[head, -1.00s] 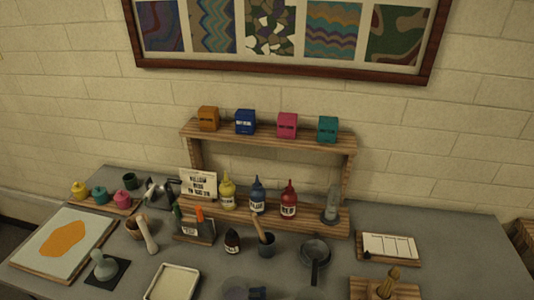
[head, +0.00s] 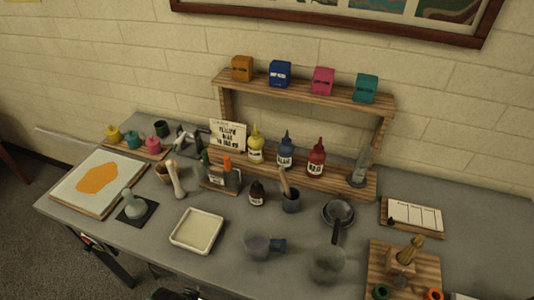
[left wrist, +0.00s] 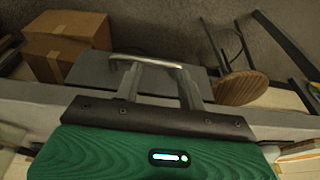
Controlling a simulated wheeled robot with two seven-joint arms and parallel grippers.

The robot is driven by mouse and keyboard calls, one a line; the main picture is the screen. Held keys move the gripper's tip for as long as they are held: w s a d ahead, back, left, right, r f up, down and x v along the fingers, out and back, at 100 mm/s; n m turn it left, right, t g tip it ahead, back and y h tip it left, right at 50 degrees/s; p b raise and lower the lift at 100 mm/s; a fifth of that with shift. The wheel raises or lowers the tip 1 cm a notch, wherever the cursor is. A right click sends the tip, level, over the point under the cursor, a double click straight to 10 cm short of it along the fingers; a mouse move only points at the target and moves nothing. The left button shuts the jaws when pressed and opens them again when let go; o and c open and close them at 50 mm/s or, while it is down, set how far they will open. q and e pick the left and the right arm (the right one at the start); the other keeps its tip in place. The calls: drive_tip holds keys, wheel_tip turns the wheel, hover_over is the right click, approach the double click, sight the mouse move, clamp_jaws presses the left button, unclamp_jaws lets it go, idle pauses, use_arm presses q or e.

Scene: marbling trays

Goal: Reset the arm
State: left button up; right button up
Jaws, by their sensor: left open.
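Neither gripper is clearly seen in the head view. The grey worktable (head: 330,272) in the head view carries a cream tray (head: 198,231), a clear cup (head: 257,246), a pan (head: 338,212) and a grey see-through bowl (head: 328,264). A print board (head: 72,197) with an orange blot lies at the left end.
A wooden shelf (head: 302,93) with several boxes stands at the back, with yellow, blue and red bottles (head: 316,158) below. A wooden block board (head: 425,262) is at the right. In the left wrist view are cardboard boxes (left wrist: 75,62) and a round wooden stool (left wrist: 240,88).

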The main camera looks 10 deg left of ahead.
use_arm(q)
drive_tip(key=s+f+g+b, duration=0.1)
drive_tip(key=s+f+b, duration=0.15)
drive_tip(key=f, duration=1.25)
drive_tip(key=s+f+b, duration=0.2)
drive_tip(key=s+f, duration=0.1)
drive_tip(key=f, duration=1.3)
drive_tip(key=s+a+f+b, duration=0.1)
drive_tip(key=s+a+f, duration=0.1)
drive_tip(key=s+f, duration=0.6)
drive_tip(key=s+a+f+g+b, duration=0.1)
drive_tip(key=s+f+b, duration=0.1)
drive_tip(key=s+f, duration=0.6)
wheel_tip(320, 180, down, 2)
drive_tip(key=shift+s+a+f, duration=0.2)
drive_tip(key=shift+s+a, duration=0.05)
drive_tip(key=shift+a, duration=0.1)
